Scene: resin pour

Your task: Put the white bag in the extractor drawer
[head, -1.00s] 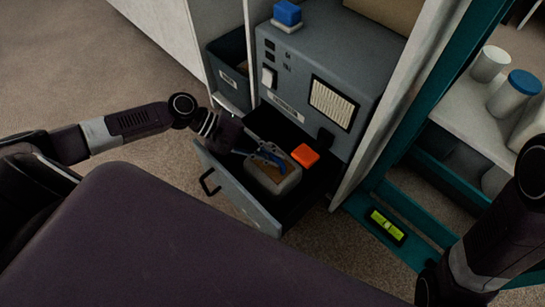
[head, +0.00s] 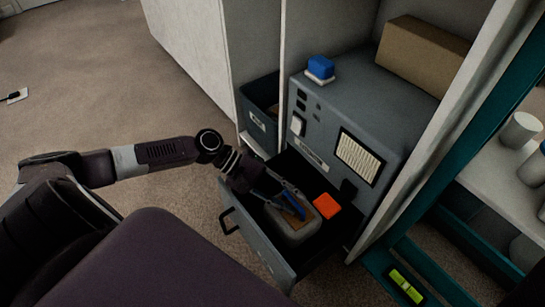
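The extractor drawer (head: 258,243) is pulled out from the grey machine (head: 345,110). A pale, whitish block-like thing with a brown top, which I take for the white bag (head: 293,230), lies inside it. An orange block (head: 326,205) is beside it in the drawer. My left gripper (head: 291,206) reaches over the drawer wall from the left. Its fingers are spread just over the bag's top, with a blue strip showing between them. I cannot tell whether they touch the bag.
A blue-topped block (head: 320,68) sits on the machine, and a cardboard box (head: 424,55) is behind. A dark bin (head: 260,118) is left of the machine. The teal frame (head: 437,270) at right holds a green level (head: 405,285). Open carpet lies left.

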